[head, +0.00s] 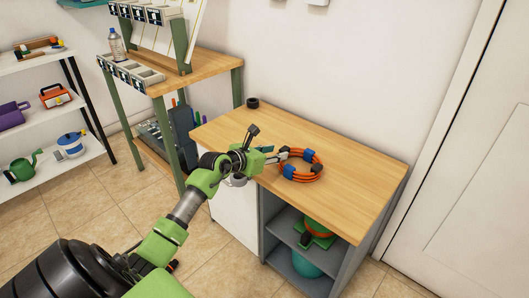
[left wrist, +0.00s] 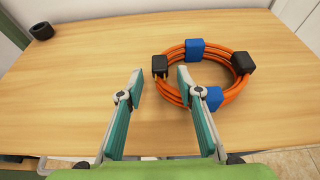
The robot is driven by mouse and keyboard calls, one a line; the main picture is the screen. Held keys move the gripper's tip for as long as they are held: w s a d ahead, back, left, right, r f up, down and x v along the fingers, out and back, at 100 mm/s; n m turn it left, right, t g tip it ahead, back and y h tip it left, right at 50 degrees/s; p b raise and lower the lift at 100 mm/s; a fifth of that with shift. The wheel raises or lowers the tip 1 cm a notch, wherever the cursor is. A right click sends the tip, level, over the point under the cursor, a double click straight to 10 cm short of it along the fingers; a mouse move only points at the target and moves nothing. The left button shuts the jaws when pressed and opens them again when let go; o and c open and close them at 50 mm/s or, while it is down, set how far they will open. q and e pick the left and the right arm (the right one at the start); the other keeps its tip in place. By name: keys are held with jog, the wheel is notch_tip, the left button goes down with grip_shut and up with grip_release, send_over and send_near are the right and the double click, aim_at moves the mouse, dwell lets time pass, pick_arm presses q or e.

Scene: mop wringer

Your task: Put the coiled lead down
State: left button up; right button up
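The coiled lead (head: 302,178) is an orange ring with blue ties and black plug ends. It appears to lie flat on the wooden top of the cabinet (head: 350,165). In the left wrist view the coiled lead (left wrist: 236,90) is right of centre, with one black plug just beyond the gap between my fingertips. My left gripper (head: 274,155) is at the left side of the coil. In the left wrist view the left gripper (left wrist: 159,80) is open with nothing clasped; its right finger overlaps the coil's near left edge in the picture. My right gripper is not in view.
A small black ring-shaped object (head: 252,102) sits at the cabinet's back left corner. The cabinet's open shelves (head: 283,232) hold green and orange items. A wooden workbench (head: 205,72) stands at left, a white door (head: 470,150) at right. The cabinet top right of the coil is clear.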

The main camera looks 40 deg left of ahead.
pick_arm(q)
jog(key=p+v, duration=0.1)
jog(key=v, duration=0.5)
jog(key=shift+s+d, duration=0.1)
jog(key=s+d+r+n+t+h, duration=0.1)
jog(key=d+r+n+t+h, duration=0.1)
jog(key=d+r+n+t, duration=0.55)
jog(key=s+a+f+n+g+y, duration=0.1)
jog(key=s+f+n+g+y, duration=0.4)
jog(key=f+n, duration=0.5)
jog(key=s+f+n+g+y, duration=0.35)
jog(key=s+f+n, duration=0.3)
jog(key=n, duration=0.55)
jog(key=s+d+f+n+g+h, duration=0.5)
jog(key=s+d+f+g, duration=0.4)
jog(key=s+d+f, duration=0.7)
jog(key=s+d, duration=0.1)
jog(key=s, duration=0.2)
jog(key=shift+d+h, duration=0.2)
jog(key=shift+h, duration=0.15)
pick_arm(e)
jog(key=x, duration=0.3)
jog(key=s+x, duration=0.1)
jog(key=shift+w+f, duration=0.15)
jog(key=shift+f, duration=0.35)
pick_arm(q)
jog(key=shift+f, duration=0.15)
